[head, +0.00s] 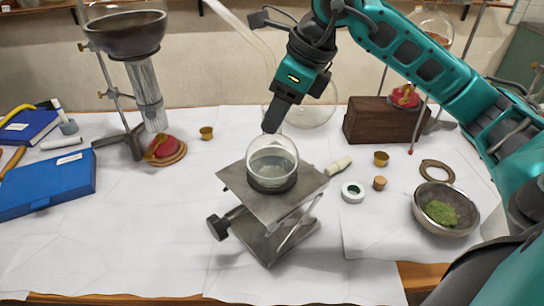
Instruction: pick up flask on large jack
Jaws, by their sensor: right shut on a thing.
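A round clear glass flask (272,158) with some liquid in it stands upright on the metal top plate of the large jack (308,184), in the middle of the table. A dark ring shows around its base. My right gripper (273,127) comes down from above and is shut on the flask at its neck; the fingers partly hide the neck. I cannot tell whether there is any gap between the flask and the jack. My left gripper is not in view.
Behind the gripper is a larger round glass vessel (318,108). A wooden block (375,122) stands at the back right, and a metal bowl with green matter (424,219) at the right. Small items, including a white ring (353,192), lie right of the jack. The front-left paper is clear.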

